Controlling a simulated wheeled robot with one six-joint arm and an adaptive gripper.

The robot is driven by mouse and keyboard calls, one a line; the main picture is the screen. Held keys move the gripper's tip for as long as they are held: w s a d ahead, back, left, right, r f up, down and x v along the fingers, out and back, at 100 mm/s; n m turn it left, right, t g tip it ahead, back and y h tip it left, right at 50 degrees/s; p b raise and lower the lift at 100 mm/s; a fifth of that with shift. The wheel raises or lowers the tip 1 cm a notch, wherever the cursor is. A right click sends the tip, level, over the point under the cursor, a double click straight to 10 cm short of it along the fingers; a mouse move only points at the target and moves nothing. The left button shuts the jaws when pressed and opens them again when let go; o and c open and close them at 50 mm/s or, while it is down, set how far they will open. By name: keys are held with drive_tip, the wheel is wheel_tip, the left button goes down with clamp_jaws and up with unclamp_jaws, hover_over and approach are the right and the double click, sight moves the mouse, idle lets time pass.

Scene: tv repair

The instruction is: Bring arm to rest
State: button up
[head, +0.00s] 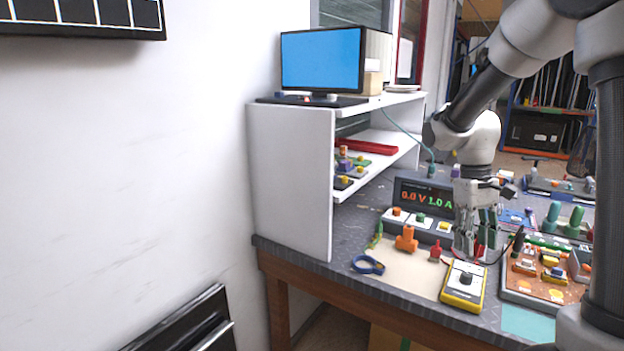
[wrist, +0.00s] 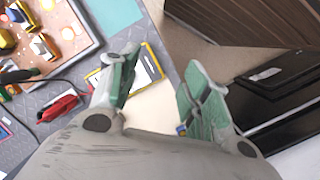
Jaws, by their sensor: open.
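My arm reaches in from the upper right of the head view. My gripper (head: 475,245) points down over the workbench, near the yellow multimeter (head: 463,285) and the front of the power supply. In the wrist view my gripper (wrist: 158,92) shows two green-padded fingers spread apart with nothing between them. The multimeter (wrist: 145,72) lies partly behind the left finger there. From the head view I cannot tell the exact gap between fingertips and multimeter.
A power supply (head: 425,197) with a lit display stands behind my gripper. A circuit board tray (head: 545,275) lies to the right. A white shelf (head: 290,180) with a monitor (head: 322,60) stands at left. Blue tape (head: 368,265) lies near the bench's front edge.

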drive_tip(key=s+r+m+t, duration=0.1)
drive_tip(key=s+r+t, duration=0.2)
drive_tip(key=s+r, duration=0.2)
drive_tip(key=s+r+m+t+y, duration=0.1)
drive_tip(key=s+r+t, duration=0.3)
drive_tip(key=s, duration=0.8)
wheel_tip(320, 180, up, 2)
drive_tip(key=shift+s+a+r, duration=0.1)
drive_tip(key=shift+s+a, duration=0.15)
drive_tip(key=shift+s, duration=0.05)
